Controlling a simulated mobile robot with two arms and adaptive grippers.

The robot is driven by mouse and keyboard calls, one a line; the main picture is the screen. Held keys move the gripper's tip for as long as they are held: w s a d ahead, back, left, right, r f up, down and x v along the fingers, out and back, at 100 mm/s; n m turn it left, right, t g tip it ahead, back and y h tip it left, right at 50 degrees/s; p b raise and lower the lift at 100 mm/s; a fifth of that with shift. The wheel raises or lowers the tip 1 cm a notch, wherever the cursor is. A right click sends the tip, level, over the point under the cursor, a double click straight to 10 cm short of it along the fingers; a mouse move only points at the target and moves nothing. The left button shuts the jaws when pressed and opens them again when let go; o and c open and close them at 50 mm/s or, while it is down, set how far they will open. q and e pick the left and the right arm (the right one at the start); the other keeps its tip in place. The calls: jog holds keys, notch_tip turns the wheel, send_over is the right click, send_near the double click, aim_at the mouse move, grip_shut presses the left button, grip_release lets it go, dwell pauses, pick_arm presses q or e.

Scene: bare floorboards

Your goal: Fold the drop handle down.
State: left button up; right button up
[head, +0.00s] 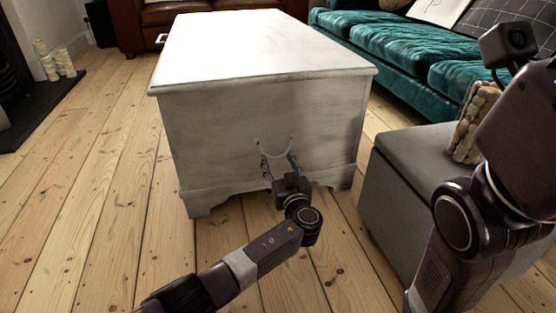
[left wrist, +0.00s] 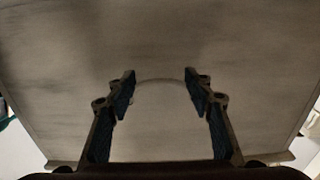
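A white, worn-looking chest (head: 225,115) stands on the floorboards with its end panel toward me. A thin, pale, curved drop handle (head: 275,151) is on that panel and looks like a U in the head view. In the left wrist view the handle (left wrist: 160,81) shows as a faint arc between and beyond my fingertips. My left gripper (head: 279,161) is open, just in front of the panel, with its fingers spread to either side of the handle. I cannot tell whether a finger touches it. My right arm is at the right edge; its gripper is not visible.
A grey ottoman (head: 400,180) stands close on the right, with a woven item (head: 472,122) on it. A teal sofa (head: 400,55) is behind it, and a brown leather sofa (head: 130,22) is at the back. Bare floor (head: 90,190) is free on the left.

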pick_arm(q)
jog(key=shift+w+a+r, duration=0.1)
jog(key=shift+w+r, duration=0.05)
jog(key=shift+r, duration=0.05)
jog(key=shift+c, duration=0.2)
jog(key=shift+w+t, duration=0.2)
jog(key=shift+t, duration=0.4)
jog(key=o, duration=0.9)
jog(key=shift+o, duration=0.2)
jog(key=shift+f, duration=0.2)
jog(key=shift+s+f, duration=0.15)
jog(key=shift+s, duration=0.35)
jog(key=v, duration=0.6)
jog(key=shift+s, duration=0.2)
jog(key=shift+d, duration=0.25)
